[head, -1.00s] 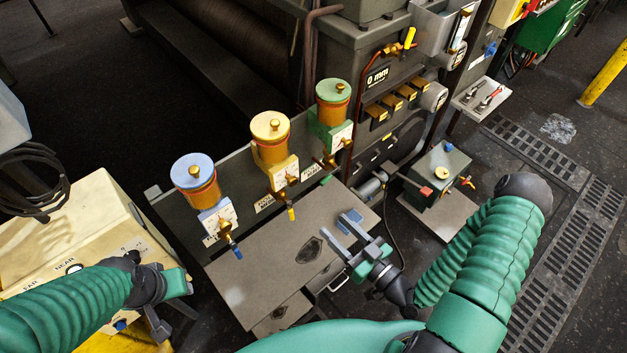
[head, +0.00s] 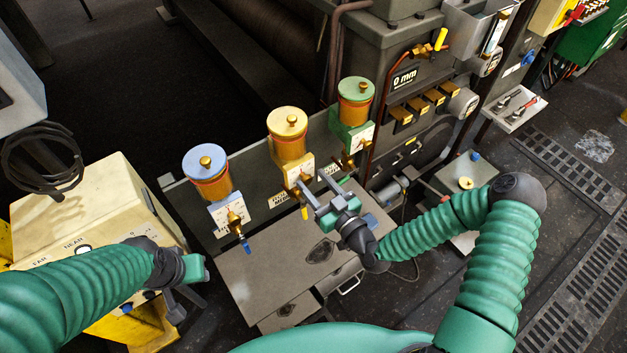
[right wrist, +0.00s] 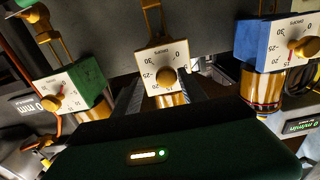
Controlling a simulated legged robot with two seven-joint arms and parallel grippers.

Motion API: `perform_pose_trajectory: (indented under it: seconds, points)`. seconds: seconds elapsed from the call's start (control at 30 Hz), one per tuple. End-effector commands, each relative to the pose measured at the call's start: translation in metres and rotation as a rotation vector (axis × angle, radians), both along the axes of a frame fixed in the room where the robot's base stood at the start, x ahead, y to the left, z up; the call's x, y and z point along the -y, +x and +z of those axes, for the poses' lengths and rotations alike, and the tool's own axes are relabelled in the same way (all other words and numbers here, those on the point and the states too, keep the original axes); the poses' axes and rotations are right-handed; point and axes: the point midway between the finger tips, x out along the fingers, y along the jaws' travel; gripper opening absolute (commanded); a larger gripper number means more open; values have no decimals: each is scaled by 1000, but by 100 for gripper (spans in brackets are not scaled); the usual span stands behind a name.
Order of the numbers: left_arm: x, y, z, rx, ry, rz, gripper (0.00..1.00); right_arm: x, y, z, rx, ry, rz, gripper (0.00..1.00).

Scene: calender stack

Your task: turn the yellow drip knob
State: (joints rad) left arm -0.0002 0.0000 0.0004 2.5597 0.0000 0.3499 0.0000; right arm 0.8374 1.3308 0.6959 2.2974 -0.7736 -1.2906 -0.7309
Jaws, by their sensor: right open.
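The yellow oiler (head: 288,135) stands in the middle of a row of three, with a white drip dial below its cup. Its round brass knob (right wrist: 166,77) faces my camera at the centre of that dial in the right wrist view. My right gripper (head: 317,188) is open just in front of this dial. In the right wrist view its two dark fingers lie left and right of the knob, with no clear contact. My left gripper (head: 185,300) hangs low at the left, by the cream control box; its jaw opening is unclear.
The blue oiler (head: 207,172) is left and the green oiler (head: 355,100) right of the yellow one. A grey bench top (head: 260,275) lies below them. The cream control box (head: 90,220) stands at the left. Brass valves hang beneath the oilers.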

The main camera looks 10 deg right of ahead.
Motion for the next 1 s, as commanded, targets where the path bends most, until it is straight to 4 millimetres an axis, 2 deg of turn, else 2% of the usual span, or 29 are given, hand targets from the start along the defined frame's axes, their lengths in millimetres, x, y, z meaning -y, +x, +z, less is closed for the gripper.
perform_pose_trajectory:
  seconds: [0.27,0.63,0.83,1.0]
  points:
    - [0,0,0,-1,0,0,36,-7,3,0,-1,-4,2,49]
    - [0,0,0,0,0,1,36,-4,1,-1,-2,0,6,1]
    - [0,0,-1,0,0,0,36,-3,1,-2,-7,9,2,0]
    - [0,0,-4,0,0,1,36,-2,1,-2,-39,88,1,0]
